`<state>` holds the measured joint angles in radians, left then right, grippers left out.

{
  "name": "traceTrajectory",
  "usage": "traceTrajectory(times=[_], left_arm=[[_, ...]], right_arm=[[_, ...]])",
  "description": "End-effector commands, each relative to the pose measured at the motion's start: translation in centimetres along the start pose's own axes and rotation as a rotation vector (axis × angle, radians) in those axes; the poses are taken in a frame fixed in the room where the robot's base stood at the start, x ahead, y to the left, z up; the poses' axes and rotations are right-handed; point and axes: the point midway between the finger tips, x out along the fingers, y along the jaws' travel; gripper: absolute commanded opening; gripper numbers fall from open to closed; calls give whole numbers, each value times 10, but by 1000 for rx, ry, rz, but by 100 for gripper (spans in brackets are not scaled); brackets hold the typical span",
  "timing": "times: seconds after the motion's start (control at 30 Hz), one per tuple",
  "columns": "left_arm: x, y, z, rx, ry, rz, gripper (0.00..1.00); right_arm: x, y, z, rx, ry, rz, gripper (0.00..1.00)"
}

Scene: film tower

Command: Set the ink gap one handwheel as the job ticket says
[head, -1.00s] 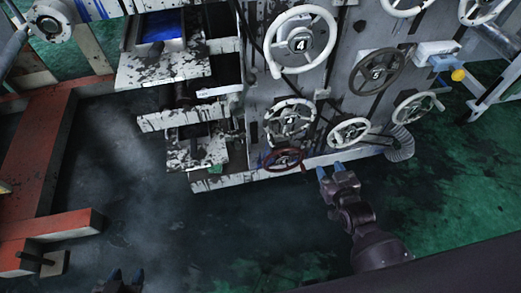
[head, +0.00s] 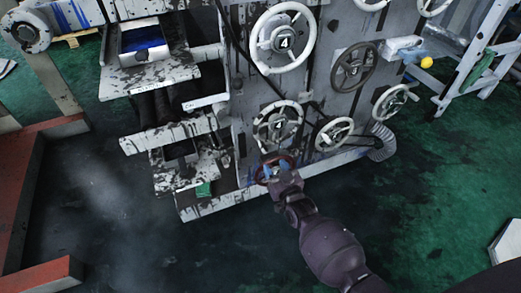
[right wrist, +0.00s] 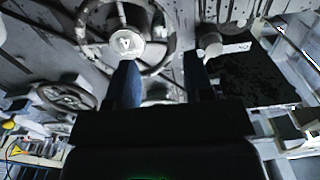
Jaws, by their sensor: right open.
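A small red-rimmed handwheel (head: 264,165) sits low on the machine's face, below a white handwheel (head: 278,126). I cannot read a name for ink gap one on any wheel, and no job ticket is readable. My right gripper (head: 268,174) is at the red wheel in the head view and covers part of it; I cannot tell whether it touches. In the right wrist view its two blue fingers (right wrist: 160,82) stand apart with nothing clearly between them. A spoked handwheel with a pale hub (right wrist: 125,42) is beyond them. My left gripper is out of view.
A large white handwheel marked 4 (head: 283,38), a dark handwheel (head: 354,67) and smaller white wheels (head: 334,133) crowd the panel. Ink-stained trays (head: 150,77) stick out at the left. The green floor in front is open.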

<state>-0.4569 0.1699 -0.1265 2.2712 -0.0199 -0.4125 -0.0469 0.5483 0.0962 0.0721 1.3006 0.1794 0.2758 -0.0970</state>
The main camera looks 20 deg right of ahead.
Motion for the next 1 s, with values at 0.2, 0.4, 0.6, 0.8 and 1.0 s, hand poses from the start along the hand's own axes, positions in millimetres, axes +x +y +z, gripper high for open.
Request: traceTrajectory(times=[0.2,0.4,0.6,0.8,1.0], left_arm=[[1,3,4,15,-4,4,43],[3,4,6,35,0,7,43],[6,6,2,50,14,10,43],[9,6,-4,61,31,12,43],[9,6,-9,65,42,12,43]], right_arm=[[29,0,5,0,-5,0,47],[59,0,6,0,-7,0,47],[83,0,5,1,-6,0,47],[97,0,2,1,-4,0,47],[100,0,1,0,-3,0,47]])
